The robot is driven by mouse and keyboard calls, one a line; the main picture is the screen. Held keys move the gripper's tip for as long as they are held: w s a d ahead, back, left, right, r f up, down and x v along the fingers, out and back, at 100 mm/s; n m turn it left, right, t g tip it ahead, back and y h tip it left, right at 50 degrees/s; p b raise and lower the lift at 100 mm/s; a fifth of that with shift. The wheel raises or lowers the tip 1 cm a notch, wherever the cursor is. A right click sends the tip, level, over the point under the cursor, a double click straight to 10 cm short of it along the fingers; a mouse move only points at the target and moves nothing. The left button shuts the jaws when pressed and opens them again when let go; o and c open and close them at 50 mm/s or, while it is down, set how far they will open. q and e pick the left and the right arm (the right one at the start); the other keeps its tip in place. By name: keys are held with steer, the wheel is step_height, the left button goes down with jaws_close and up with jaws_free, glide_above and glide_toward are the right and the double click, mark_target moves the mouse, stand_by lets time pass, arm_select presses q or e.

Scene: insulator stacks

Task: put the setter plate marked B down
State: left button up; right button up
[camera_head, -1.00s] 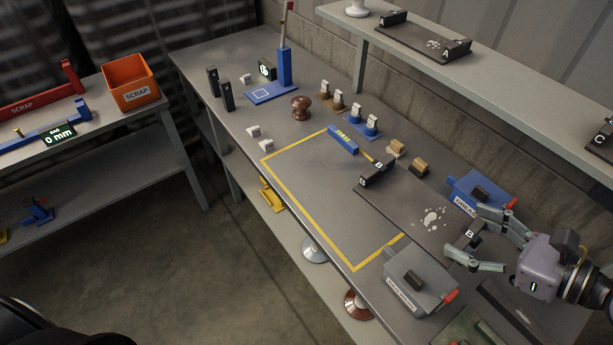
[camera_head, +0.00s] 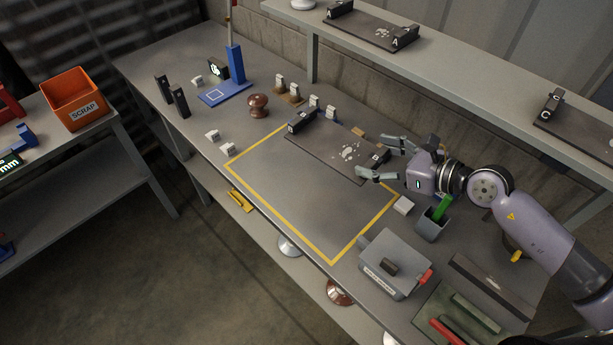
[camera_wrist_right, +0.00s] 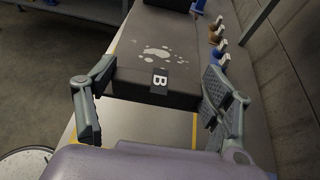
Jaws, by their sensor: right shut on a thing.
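The plate overlaps the back edge of the yellow outline (camera_head: 283,233) on the bench. It looks level; I cannot tell how far it is above the bench. My left gripper is not in view.
Blue-based and tan-based holders (camera_head: 288,90) stand close behind the plate. A brown knob (camera_head: 258,106) is to its left. A grey box (camera_head: 395,265) and a cup with a green item (camera_head: 432,224) are nearer. Plates A (camera_head: 360,32) and C (camera_head: 575,132) lie on the shelf. The outline's front is clear.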

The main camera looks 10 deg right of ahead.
steer(key=p, duration=0.2)
glide_toward(336, 132)
steer(key=shift+m+t+h, duration=0.4)
steer(key=x, duration=0.5)
steer(key=shift+s+a+f, duration=0.1)
steer(key=shift+a, duration=0.3)
step_height(336, 132, down, 15)
steer(key=b, duration=0.4)
steer(key=shift+b, duration=0.4)
steer(key=shift+f+b, duration=1.3)
steer(key=shift+f, duration=0.9)
steer(key=shift+f, duration=0.1)
steer(key=o, duration=1.7)
steer(key=shift+s, duration=0.1)
